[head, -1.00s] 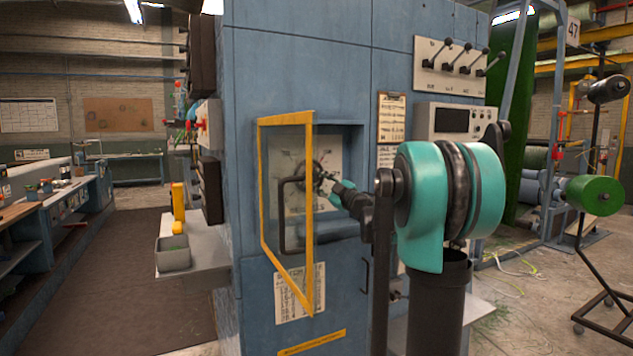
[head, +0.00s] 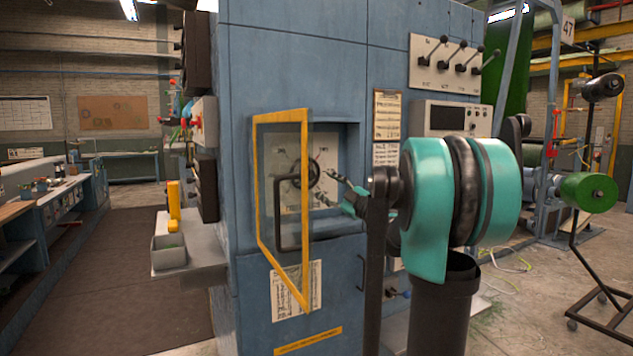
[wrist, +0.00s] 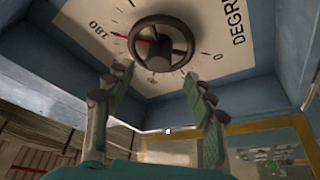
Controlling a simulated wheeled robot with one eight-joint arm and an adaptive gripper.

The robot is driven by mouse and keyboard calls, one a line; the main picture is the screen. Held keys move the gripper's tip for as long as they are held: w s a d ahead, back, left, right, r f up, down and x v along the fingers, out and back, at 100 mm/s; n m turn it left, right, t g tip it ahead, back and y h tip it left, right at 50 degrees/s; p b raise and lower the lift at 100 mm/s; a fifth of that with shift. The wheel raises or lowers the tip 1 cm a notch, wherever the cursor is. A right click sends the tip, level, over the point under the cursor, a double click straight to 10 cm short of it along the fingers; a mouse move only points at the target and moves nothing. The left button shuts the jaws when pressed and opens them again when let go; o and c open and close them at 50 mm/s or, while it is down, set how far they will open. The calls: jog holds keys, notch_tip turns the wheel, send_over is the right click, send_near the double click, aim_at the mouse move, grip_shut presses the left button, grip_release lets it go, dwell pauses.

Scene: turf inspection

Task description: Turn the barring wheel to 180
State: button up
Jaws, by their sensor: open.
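The dark barring wheel (wrist: 163,43) sits on a pale dial plate (wrist: 215,30) marked 0, 180 and DEGREES. In the wrist view a red line runs from beside the 180 mark to the wheel's left side. In the head view the wheel (head: 309,173) is in a recess of the blue cabinet, partly behind the open door's frame and handle. My gripper (wrist: 157,76) is open and empty, its two fingers apart in front of the wheel. In the head view my gripper (head: 343,190) is right of the wheel, apart from it.
The yellow-framed clear door (head: 305,230) stands open at the recess's left, its dark handle near the wheel. A lever panel (head: 445,65) and a grey display unit (head: 450,118) are on the cabinet above my arm. A shelf with a grey bin (head: 168,252) sticks out left.

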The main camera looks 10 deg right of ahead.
jog(key=shift+v, duration=2.6)
jog(key=s+d+f+m+t+h, duration=0.2)
jog(key=d+f+m+h, duration=0.5)
jog(key=m+h, duration=0.6)
jog(key=s+d+f+m+g+h, duration=0.1)
jog(key=s+f+m+g+h, duration=0.15)
jog(key=f, duration=0.35)
jog(key=s+d+f+m+g+h, duration=0.1)
jog(key=s+f+g, duration=0.25)
jog(key=f, duration=0.25)
jog(key=s+a+f+g+y, duration=0.2)
jog(key=s+a+f+g, duration=0.2)
jog(key=s+f, duration=0.7)
jog(key=s+a+f+g+y, duration=0.2)
jog(key=s+a+f+g, duration=0.3)
jog(key=s+a+f, duration=0.3)
jog(key=s+f, duration=0.4)
jog(key=s, duration=0.1)
jog(key=shift+s+y, duration=0.2)
jog(key=shift+y, duration=0.15)
jog(key=shift+c, duration=0.6)
